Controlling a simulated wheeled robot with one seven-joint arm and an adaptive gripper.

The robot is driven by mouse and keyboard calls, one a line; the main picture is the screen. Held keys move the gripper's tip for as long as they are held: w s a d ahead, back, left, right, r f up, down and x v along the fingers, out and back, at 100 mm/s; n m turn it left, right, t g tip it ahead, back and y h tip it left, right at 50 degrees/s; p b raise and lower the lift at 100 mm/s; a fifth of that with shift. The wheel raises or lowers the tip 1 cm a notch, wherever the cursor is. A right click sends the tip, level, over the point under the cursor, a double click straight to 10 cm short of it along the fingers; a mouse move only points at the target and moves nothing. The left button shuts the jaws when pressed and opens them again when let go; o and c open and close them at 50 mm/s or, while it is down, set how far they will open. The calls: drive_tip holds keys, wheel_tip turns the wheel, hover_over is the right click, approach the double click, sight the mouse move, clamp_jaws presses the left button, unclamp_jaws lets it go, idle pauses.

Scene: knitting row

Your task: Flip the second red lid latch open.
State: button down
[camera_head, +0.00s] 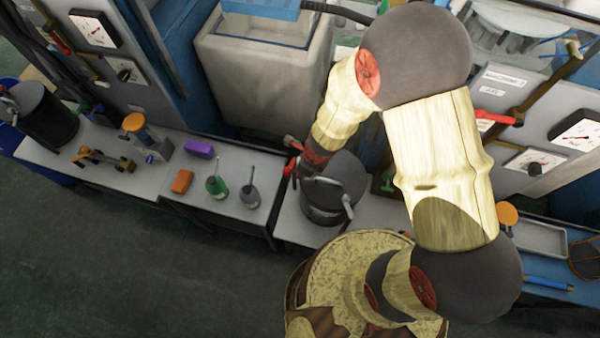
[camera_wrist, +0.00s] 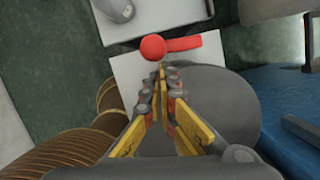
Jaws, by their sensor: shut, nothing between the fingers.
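A red latch (camera_wrist: 184,44) with a round knob at its left end shows in the wrist view, just beyond my fingertips. Its knob overlaps the tips in the picture, and I cannot tell whether they touch. My gripper (camera_wrist: 161,68) is shut and empty, over the dark grey lidded canister (camera_wrist: 225,95). In the head view this canister (camera_head: 348,172) stands at the middle of the bench, partly hidden by my arm; a small red part shows at its upper left. Another dark canister (camera_head: 48,118) with a bit of red at its left edge stands at the far left.
The bench holds a purple block (camera_head: 199,149), an orange block (camera_head: 182,182), a green oil can (camera_head: 216,187) and a grey oil can (camera_head: 250,197). A large grey bin (camera_head: 255,85) stands behind. Machine panels with red levers flank the row. Open floor lies in front.

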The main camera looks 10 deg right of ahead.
drive_tip(key=shift+r, duration=0.15)
drive_tip(key=v, duration=1.1)
drive_tip(key=shift+r, duration=0.3)
drive_tip(key=shift+s+d, duration=0.1)
